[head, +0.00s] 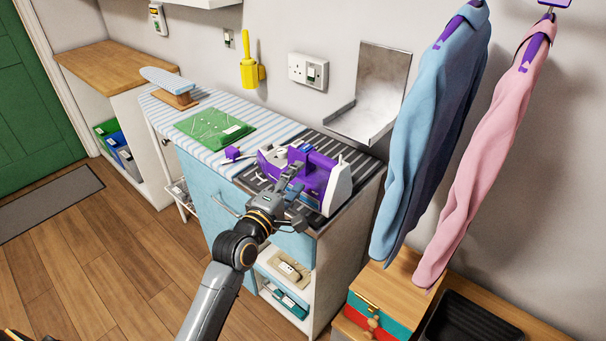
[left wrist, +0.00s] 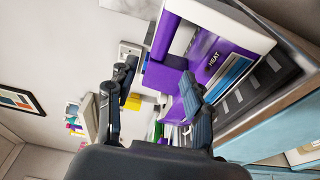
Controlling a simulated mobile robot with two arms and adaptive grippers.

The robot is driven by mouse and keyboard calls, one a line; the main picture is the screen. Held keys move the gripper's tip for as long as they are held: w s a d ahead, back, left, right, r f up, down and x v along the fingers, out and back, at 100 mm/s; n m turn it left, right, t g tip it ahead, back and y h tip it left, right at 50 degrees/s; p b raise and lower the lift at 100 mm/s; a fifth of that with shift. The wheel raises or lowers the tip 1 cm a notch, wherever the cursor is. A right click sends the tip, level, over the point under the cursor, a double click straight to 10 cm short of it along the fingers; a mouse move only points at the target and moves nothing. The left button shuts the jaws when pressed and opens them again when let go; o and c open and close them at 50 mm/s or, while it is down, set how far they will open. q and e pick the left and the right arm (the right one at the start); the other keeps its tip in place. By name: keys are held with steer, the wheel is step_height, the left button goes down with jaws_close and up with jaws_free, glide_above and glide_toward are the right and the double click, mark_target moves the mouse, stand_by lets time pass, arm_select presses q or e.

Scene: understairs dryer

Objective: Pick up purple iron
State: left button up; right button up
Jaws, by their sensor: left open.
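The purple iron (head: 318,180), purple with white parts, sits on a dark ribbed surface (head: 352,155) at the right end of the blue cabinet's top. In the left wrist view its purple and white body (left wrist: 218,58) with "HEAT" lettering fills the upper right. My left gripper (head: 290,192) is at the iron's near side, partly covering it in the head view. It is open, and its fingers (left wrist: 158,98) stand apart with a purple part showing beyond and between them. Contact cannot be told. My right gripper is not in view.
A green packet (head: 214,130) lies on the striped cover left of the iron, near a small purple item (head: 232,153). A metal bracket (head: 372,95) is on the wall behind. Blue (head: 430,120) and pink (head: 495,140) garments hang at the right.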

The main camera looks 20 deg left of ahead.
mark_target(314, 160)
arm_select(q)
steer(key=w, duration=0.4)
steer(key=shift+d, duration=0.3)
steer(key=shift+w+d+r, duration=0.1)
steer(key=shift+w+d, duration=0.05)
steer(key=shift+w, duration=0.3)
steer(key=w, duration=0.2)
steer(key=w+d, duration=0.1)
steer(key=w, duration=0.1)
steer(key=shift+w+p, duration=0.2)
steer(key=shift+p, duration=0.2)
jaws_close()
steer(key=shift+r, duration=0.2)
